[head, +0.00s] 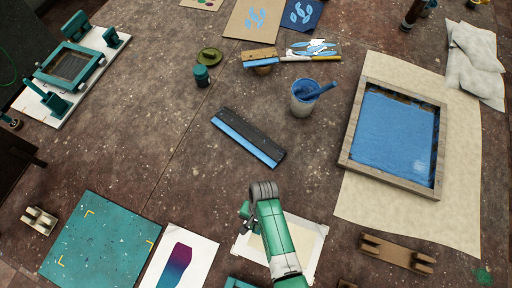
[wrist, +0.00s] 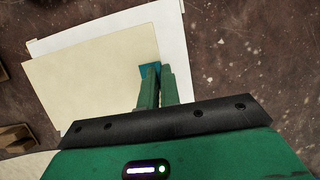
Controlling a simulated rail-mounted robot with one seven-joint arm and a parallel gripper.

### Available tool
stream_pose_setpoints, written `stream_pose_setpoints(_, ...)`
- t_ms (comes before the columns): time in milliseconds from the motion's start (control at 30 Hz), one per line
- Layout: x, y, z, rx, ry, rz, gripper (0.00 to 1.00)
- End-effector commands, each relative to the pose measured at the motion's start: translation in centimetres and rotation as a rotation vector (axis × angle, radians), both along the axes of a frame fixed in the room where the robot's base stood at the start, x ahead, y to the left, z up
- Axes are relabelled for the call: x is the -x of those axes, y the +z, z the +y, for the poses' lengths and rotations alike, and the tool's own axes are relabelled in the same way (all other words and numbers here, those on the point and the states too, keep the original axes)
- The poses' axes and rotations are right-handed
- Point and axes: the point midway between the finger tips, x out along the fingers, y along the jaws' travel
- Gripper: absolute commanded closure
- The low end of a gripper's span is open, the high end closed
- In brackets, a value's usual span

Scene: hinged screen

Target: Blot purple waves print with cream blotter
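A cream sheet, which looks like the cream blotter (wrist: 85,75), lies over a larger white sheet (wrist: 110,22), slightly askew to it. The pair also shows in the head view, partly hidden under my arm. In the head view my gripper (head: 246,222) is over the sheets' left side. A white print with a purple-to-blue shape (head: 176,264) lies just left. Anything printed beneath the blotter is hidden.
A teal mat (head: 98,240) lies at the lower left. The left centre is mostly clear.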

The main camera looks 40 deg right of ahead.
Motion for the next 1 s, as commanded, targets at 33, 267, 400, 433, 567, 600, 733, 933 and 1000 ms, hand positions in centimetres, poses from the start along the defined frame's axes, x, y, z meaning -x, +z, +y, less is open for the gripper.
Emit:
stream_pose_setpoints(33, 0.0, 0.0, 0.0, 0.0, -0.001, 0.0, 1.0)
stream_pose_setpoints(267, 0.0, 0.1, 0.0, 0.0, -0.003, 0.001, 1.0)
stream_pose_setpoints(400, 0.0, -0.7, 0.0, -0.001, -0.004, 0.001, 1.0)
stream_pose_setpoints(433, 0.0, -0.9, 0.0, -0.001, -0.004, 0.001, 1.0)
stream_pose_setpoints(567, 0.0, -2.3, 0.0, -0.001, -0.004, 0.002, 1.0)
stream_pose_setpoints(600, 0.0, -2.8, 0.0, -0.001, -0.005, 0.003, 1.0)
stream_pose_setpoints(733, 0.0, -4.1, 0.0, 0.0, -0.005, 0.001, 1.0)
stream_pose_setpoints(933, 0.0, -4.7, 0.0, 0.0, -0.005, 0.001, 1.0)
stream_pose_setpoints(1000, 0.0, -4.6, 0.0, 0.0, -0.005, 0.001, 1.0)
